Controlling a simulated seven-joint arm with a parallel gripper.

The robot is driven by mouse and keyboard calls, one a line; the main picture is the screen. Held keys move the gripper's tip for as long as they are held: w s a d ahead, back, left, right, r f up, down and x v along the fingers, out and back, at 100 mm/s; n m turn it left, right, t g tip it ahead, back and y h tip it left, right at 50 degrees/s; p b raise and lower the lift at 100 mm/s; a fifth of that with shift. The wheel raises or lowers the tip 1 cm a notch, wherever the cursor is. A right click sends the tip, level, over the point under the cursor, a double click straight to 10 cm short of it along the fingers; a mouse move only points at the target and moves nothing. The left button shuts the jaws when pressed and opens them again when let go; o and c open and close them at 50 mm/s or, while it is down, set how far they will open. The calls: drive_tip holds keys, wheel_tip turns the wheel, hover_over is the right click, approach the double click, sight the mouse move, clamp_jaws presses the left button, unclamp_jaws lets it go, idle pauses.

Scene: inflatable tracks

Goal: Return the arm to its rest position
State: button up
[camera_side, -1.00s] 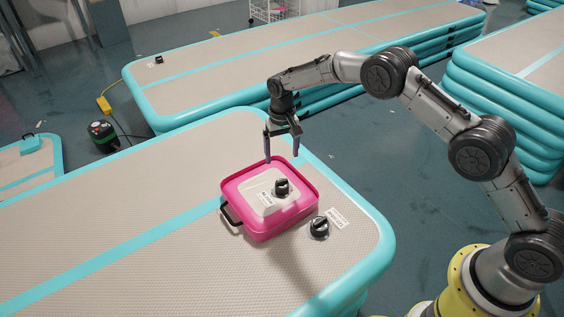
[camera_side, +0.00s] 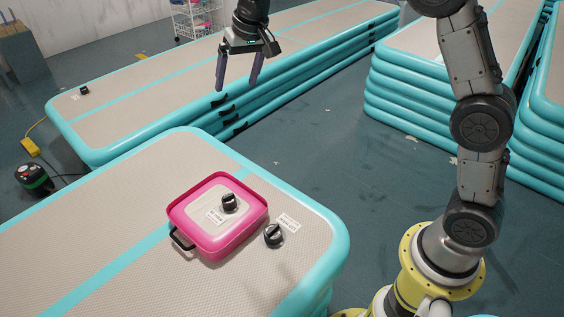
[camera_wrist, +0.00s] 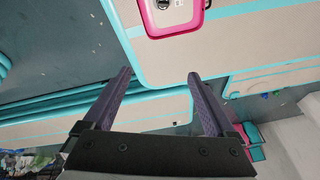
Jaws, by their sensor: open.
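My gripper (camera_side: 238,78) is open and empty, high above the inflatable tracks in the side view, with its fingers pointing down. Its two spread fingers also show in the wrist view (camera_wrist: 162,92) with nothing between them. A pink case (camera_side: 216,243) with a black handle lies on the near inflatable track (camera_side: 110,225), well below and apart from my gripper. A black-topped knob-like piece (camera_side: 229,203) sits on the pale panel inside the case. The case's edge shows at the top of the wrist view (camera_wrist: 172,31).
A similar dark piece (camera_side: 274,235) sits on the near track beside a white label (camera_side: 289,222). A long track (camera_side: 140,95) lies behind, with a small black item (camera_side: 84,91) on it. Stacked tracks (camera_side: 400,100) stand at right.

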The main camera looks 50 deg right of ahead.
drive_tip(key=s+d+r+t, duration=0.15)
drive_tip(key=s+r, duration=0.35)
drive_tip(key=s, duration=0.5)
drive_tip(key=s+d+r+t, duration=0.15)
drive_tip(key=s+r, duration=0.35)
drive_tip(key=s, duration=0.6)
drive_tip(key=s+f+n, duration=0.1)
drive_tip(key=s+f, duration=0.4)
drive_tip(key=s, duration=0.2)
drive_tip(key=s+d+f+n+g, duration=0.1)
drive_tip(key=s+f+n, duration=0.1)
drive_tip(key=s+f, duration=0.4)
drive_tip(key=s, duration=0.2)
drive_tip(key=shift+s+d, duration=0.15)
drive_tip(key=shift+s, duration=0.15)
drive_tip(key=shift+f, duration=0.1)
